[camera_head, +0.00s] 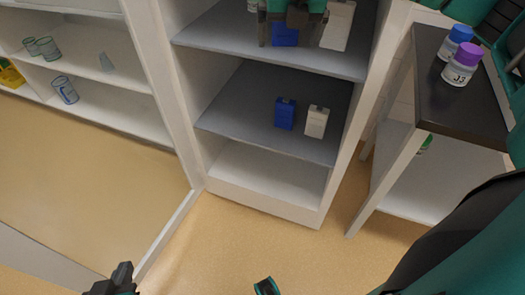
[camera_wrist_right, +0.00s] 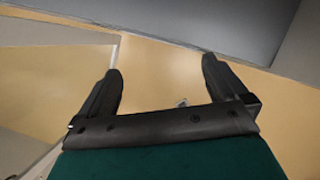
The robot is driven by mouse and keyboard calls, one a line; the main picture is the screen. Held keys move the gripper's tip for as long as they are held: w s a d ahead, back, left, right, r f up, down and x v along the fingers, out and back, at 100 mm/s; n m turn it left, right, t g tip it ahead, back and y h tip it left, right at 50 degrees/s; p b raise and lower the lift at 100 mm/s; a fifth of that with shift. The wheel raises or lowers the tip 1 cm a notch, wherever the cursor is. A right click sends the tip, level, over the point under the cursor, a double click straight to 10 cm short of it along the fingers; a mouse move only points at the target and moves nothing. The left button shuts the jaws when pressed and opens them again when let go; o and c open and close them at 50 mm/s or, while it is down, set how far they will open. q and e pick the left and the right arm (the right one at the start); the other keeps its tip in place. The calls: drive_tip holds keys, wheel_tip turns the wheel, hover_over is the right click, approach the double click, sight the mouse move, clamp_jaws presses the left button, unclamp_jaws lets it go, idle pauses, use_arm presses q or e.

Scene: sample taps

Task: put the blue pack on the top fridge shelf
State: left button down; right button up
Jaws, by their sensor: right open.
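One blue pack (camera_head: 284,113) stands on the lower grey fridge shelf, beside a white pack. Another blue pack (camera_head: 285,36) is on the upper visible shelf, partly hidden behind my right gripper (camera_head: 291,38). That gripper is open at the top of the head view, its fingers to either side of this pack in the picture. In the right wrist view the open gripper (camera_wrist_right: 160,65) has no pack between its fingers; floor shows behind them. My left gripper (camera_head: 112,281) is at the bottom left, cut off by the frame, away from the fridge.
White packs stand on the lower shelf (camera_head: 317,121) and upper shelf (camera_head: 338,24). A dark-topped table (camera_head: 445,110) at right bears capped jars (camera_head: 461,64). Glasses (camera_head: 65,90) stand on white shelving at left. An open door edge (camera_head: 168,235) extends from the fridge. The fridge bottom is empty.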

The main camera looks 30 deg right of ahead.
drive_tip(key=s+a+f+n+g+y, duration=0.1)
drive_tip(key=s+a+f+y, duration=0.15)
drive_tip(key=a, duration=0.45)
drive_tip(key=s+a+f+n+g+y, duration=0.1)
drive_tip(key=s+a+f+n+y, duration=0.1)
drive_tip(key=a+y, duration=0.35)
drive_tip(key=s+a+f+n+g+y, duration=0.1)
drive_tip(key=s+a+f+y, duration=0.15)
drive_tip(key=a, duration=0.65)
drive_tip(key=s+a+r+m+t+y, duration=0.35)
drive_tip(key=a+r+m+y, duration=0.3)
drive_tip(key=a+y, duration=0.45)
drive_tip(key=w+d+f+m+t+h, duration=0.4)
drive_tip(key=d+f+m+t+h, duration=0.65)
drive_tip(key=m, duration=0.85)
drive_tip(key=s+d+f+m+g+h, duration=0.2)
drive_tip(key=s+f, duration=0.3)
drive_tip(key=f, duration=0.3)
drive_tip(key=s+d+f+m+g+h, duration=0.2)
drive_tip(key=s+f, duration=0.4)
drive_tip(key=f, duration=0.3)
drive_tip(key=shift+d+m+h, duration=0.8)
drive_tip(key=shift+m+h, duration=0.4)
drive_tip(key=shift+m, duration=0.05)
